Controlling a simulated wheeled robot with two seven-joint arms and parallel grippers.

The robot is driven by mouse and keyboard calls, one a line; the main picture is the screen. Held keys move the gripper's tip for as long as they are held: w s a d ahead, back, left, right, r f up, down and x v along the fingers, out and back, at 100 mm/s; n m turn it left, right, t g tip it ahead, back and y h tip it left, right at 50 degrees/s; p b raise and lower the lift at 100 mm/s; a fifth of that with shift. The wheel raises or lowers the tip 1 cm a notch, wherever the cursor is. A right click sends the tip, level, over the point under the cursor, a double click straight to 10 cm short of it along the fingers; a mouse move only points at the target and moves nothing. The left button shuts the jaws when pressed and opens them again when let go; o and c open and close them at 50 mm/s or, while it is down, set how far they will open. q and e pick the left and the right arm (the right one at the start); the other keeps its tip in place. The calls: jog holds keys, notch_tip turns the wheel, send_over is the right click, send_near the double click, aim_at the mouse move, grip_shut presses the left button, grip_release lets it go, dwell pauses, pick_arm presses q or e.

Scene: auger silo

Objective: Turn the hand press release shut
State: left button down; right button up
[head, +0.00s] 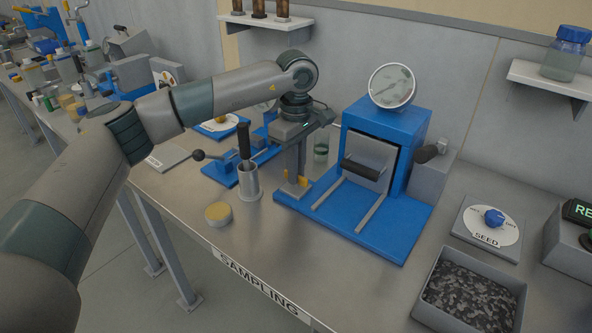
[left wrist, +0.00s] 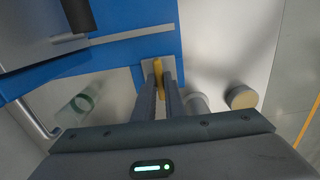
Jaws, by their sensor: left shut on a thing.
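The blue hand press (head: 392,125) stands on the bench with a round gauge on top and a black-handled front plate. Its yellow release (head: 303,181) sits on a small grey mount at the left front of the blue base. My left gripper (head: 295,177) reaches down over it from above, fingers shut on it. In the left wrist view the yellow release (left wrist: 158,72) shows as a narrow strip between the fingertips of my left gripper (left wrist: 160,83). The fingers hide part of it, so I cannot tell its exact angle. My right gripper is not in view.
A metal cup (head: 249,184) with a black-handled tool and a round yellow-topped tin (head: 218,213) stand left of the press. A glass jar (head: 321,148) stands behind my gripper. A seed dial plate (head: 487,227) and a tray of dark grains (head: 440,268) lie right.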

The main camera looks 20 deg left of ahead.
pick_arm(q)
jog(key=c, duration=1.8)
grip_release()
jog(key=shift+r, duration=0.1)
